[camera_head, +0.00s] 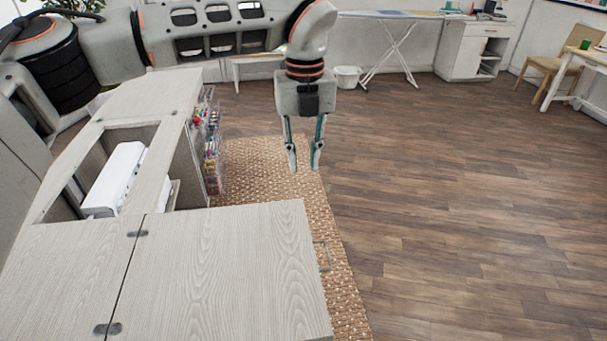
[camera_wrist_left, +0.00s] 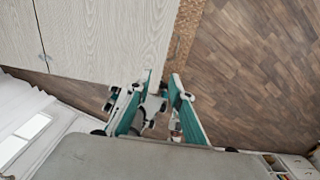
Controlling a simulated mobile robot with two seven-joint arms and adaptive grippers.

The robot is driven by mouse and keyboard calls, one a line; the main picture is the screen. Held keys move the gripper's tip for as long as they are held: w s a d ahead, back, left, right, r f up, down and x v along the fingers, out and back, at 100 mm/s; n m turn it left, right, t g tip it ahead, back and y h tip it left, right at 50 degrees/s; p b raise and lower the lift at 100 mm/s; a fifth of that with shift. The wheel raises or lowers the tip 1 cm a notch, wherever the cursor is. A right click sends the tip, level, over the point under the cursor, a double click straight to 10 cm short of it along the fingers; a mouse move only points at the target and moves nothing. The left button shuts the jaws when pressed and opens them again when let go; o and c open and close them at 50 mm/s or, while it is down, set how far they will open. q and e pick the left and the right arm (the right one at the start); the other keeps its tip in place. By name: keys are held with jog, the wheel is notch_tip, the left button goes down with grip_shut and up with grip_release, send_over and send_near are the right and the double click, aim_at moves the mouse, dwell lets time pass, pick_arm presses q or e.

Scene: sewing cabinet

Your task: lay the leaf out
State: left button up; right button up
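The sewing cabinet (camera_head: 160,95) stands at the left with a white sewing machine (camera_head: 117,180) in its well. The leaf (camera_head: 220,275) is a pale wood-grain panel, lying flat and level beside the adjoining top panel (camera_head: 60,270), with two metal hinges along the seam. A thin handle (camera_head: 322,256) shows at its right edge. The leaf also shows in the left wrist view (camera_wrist_left: 110,40). My left gripper (camera_head: 303,170) points down beyond the leaf's far right corner, apart from it. Its fingers are spread with nothing between them. My right gripper is not in view.
A woven rug (camera_head: 265,165) lies under the cabinet. A rack of colourful thread (camera_head: 210,145) hangs on the cabinet's side. The wood floor (camera_head: 450,200) at the right is clear. An ironing board (camera_head: 390,14), white bin (camera_head: 347,76) and chair (camera_head: 550,70) stand farther back.

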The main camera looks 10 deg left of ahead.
pick_arm(q)
notch_tip(320, 180, up, 5)
jog(key=shift+r, duration=0.2)
